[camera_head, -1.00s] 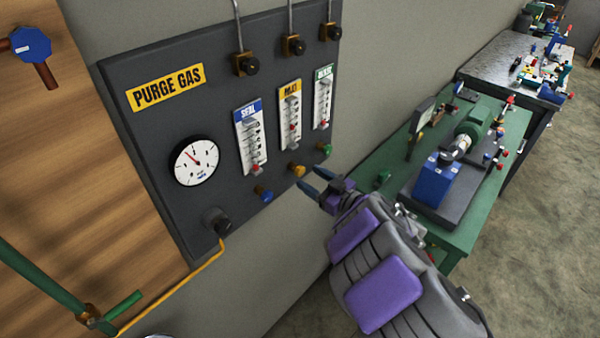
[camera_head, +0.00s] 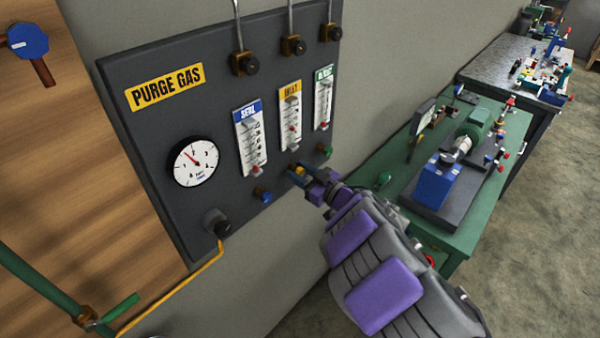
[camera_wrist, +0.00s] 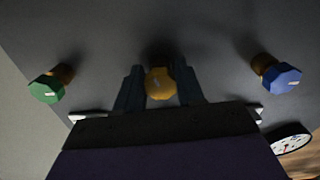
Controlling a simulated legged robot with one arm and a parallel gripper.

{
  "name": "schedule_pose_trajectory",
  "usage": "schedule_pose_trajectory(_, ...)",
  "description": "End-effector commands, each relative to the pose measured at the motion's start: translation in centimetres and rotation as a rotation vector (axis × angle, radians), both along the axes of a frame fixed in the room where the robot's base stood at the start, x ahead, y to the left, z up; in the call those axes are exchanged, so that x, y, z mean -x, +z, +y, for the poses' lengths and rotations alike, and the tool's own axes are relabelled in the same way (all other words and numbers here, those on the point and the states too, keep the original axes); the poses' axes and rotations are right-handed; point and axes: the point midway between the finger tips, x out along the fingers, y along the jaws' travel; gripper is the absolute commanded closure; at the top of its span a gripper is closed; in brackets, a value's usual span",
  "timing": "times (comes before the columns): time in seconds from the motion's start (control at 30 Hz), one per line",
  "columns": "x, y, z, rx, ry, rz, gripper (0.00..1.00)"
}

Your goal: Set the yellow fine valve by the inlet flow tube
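The yellow fine valve (camera_wrist: 160,84) is a small faceted knob under the middle flow tube on the dark panel. In the head view the yellow knob (camera_head: 299,169) shows partly between my fingers.
The blue knob (camera_head: 262,195) and green knob (camera_head: 325,151) flank the yellow one. A round gauge (camera_head: 195,161) and the seal flow tube (camera_head: 250,143) are to the left. A green bench (camera_head: 385,165) with a pump stands to the right.

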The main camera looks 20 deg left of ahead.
Motion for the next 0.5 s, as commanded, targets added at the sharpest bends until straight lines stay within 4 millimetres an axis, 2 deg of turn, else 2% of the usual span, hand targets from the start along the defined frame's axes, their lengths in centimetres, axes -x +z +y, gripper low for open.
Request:
schedule_pose_trajectory(0.03,0.0,0.0,0.0,0.0,0.0,0.0,0.67)
schedule_pose_trajectory(0.33,-0.02,-0.01,-0.02,0.0,0.0,0.0,0.95)
schedule_pose_trajectory(0.5,-0.03,-0.05,-0.03,0.015,-0.001,-0.036,0.95)
